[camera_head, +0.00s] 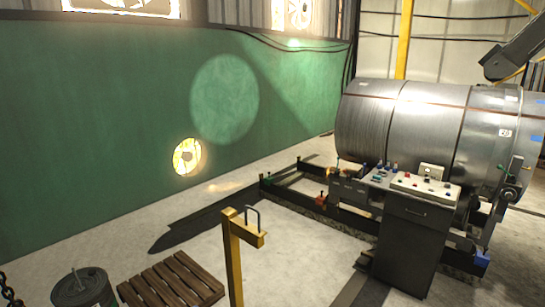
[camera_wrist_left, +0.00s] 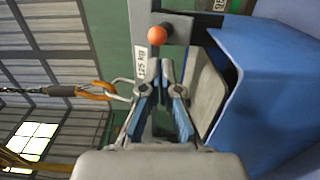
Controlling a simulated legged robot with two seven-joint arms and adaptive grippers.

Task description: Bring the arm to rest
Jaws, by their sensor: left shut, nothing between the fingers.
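My left gripper (camera_wrist_left: 161,68) shows in the left wrist view. Its two fingers, with blue inner sides, come together at the tips and hold nothing. An orange ball knob (camera_wrist_left: 157,35) is just beyond the tips. A "125 kg" label (camera_wrist_left: 140,65) is close beside the left finger. The picture does not show clearly whether the fingers touch anything there. Neither gripper shows in the head view, and my right gripper is in no view.
In the wrist view a blue body (camera_wrist_left: 270,80) fills the right side, and a carabiner with an orange hook (camera_wrist_left: 97,91) hangs at left. In the head view are a large metal drum (camera_head: 425,130), a control cabinet (camera_head: 408,245), a yellow post (camera_head: 233,260) and a wooden pallet (camera_head: 172,283).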

